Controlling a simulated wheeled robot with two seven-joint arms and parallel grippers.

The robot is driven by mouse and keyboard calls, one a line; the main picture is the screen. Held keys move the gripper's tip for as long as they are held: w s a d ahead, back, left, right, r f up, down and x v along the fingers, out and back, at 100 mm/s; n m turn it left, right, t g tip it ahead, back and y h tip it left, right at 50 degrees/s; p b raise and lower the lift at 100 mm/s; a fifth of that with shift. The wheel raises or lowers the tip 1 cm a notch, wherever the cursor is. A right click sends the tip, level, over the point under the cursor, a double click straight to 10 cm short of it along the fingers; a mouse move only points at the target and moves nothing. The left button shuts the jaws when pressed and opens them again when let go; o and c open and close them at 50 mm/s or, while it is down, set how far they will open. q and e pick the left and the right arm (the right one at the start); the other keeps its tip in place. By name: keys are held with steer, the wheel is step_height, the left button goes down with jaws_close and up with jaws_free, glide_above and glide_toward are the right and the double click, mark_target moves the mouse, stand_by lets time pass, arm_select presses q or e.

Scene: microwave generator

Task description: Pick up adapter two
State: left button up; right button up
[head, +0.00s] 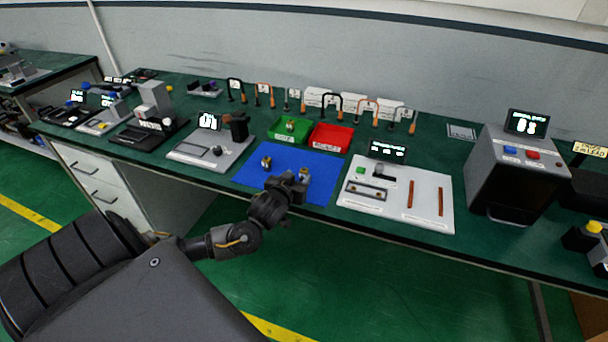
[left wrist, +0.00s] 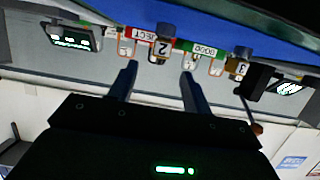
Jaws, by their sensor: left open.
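Adapter two (left wrist: 162,47), a small metal fitting labelled 2, shows between my open fingers in the upside-down left wrist view. In the head view the adapter on the right of the blue mat (head: 304,174) appears to be the same one, just beyond my left gripper (head: 289,183). The gripper also shows in the left wrist view (left wrist: 158,72); it is open and empty, and apart from the adapter. A second adapter, labelled 3 (left wrist: 238,68), stands on the mat to the left in the head view (head: 266,163). My right gripper is not in view.
Behind the mat are a green tray (head: 275,134) with an adapter in it and an empty-looking red tray (head: 331,138). A test fixture (head: 431,208) is on the right and another device (head: 192,150) on the left. Hooked cables stand at the back.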

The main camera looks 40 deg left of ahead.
mark_target(303, 172)
arm_select(q)
steer(key=shift+x, duration=0.9)
steer(key=shift+w+a, duration=0.1)
steer(key=shift+w, duration=0.25)
steer(key=x, duration=0.2)
steer(key=p+x, duration=0.1)
steer(key=x, duration=0.1)
steer(key=shift+w+f, duration=0.15)
steer(key=shift+f, duration=0.25)
jaws_close()
